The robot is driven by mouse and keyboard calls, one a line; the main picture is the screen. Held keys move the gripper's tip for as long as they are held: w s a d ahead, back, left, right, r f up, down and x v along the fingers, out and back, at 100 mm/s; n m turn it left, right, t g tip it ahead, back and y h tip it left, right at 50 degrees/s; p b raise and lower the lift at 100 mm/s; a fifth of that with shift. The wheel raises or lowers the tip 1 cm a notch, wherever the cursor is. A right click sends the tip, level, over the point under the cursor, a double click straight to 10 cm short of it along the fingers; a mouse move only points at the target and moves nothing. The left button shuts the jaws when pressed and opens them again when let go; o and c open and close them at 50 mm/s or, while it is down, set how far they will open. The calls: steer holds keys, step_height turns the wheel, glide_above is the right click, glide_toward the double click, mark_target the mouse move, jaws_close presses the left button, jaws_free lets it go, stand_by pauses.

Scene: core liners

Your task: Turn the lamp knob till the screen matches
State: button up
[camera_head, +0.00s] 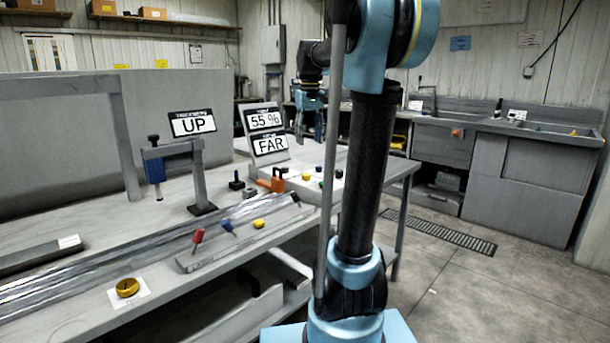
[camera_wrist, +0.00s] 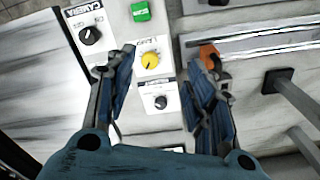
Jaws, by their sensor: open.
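A white control panel (camera_wrist: 151,128) shows in the wrist view, with a yellow knob (camera_wrist: 151,61) and a smaller black knob (camera_wrist: 160,102). In the head view my gripper (camera_head: 309,132) hangs above the bench's far end. A double screen (camera_head: 264,133) there reads "55 %" over "FAR".
A black knob (camera_wrist: 90,35) labelled CAMERA and a green button (camera_wrist: 140,11) are near. An orange part (camera_wrist: 209,55) lies by the right finger. A sign reading "UP" (camera_head: 193,123) and a clamp stand (camera_head: 198,182) stand left on the bench.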

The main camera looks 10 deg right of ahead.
step_height(320, 180, up, 2)
glide_above(306, 174)
step_height(306, 174, down, 17)
steer(key=shift+d, duration=0.1)
stand_by(0.6)
steer(key=c, duration=1.1)
